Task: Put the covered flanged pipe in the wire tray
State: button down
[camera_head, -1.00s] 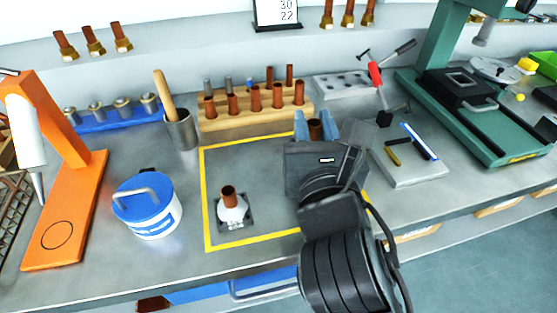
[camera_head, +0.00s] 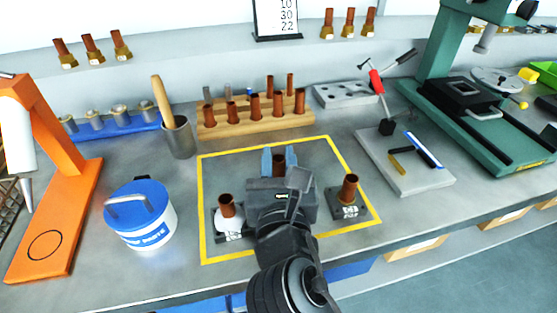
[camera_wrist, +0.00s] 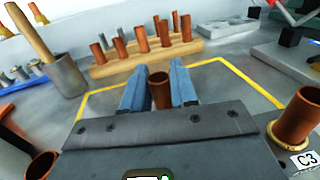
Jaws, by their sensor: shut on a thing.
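My gripper (camera_head: 279,160) is shut on an upright copper-coloured pipe (camera_wrist: 160,90), which shows between its two blue fingers. The gripper body hides this pipe's lower part, so I cannot tell whether its flange is covered. A second copper pipe (camera_head: 226,206) stands left of my gripper, with a white round piece around its foot on a dark plate. A third pipe (camera_head: 349,188) stands to the right on a dark square plate with a white label; it also shows in the wrist view (camera_wrist: 297,115). A brown wire mesh, seemingly the wire tray (camera_head: 13,203), is cut off at the left edge.
A yellow outline (camera_head: 202,215) surrounds the pipes. The white tub with blue lid (camera_head: 146,222) and orange stand (camera_head: 60,205) lie between it and the mesh. A wooden rack (camera_head: 255,122), steel cup (camera_head: 179,138) and green press (camera_head: 470,110) stand behind.

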jog(key=c, duration=1.4)
grip_release()
jog(key=shift+f, duration=0.15)
jog(key=o, duration=0.5)
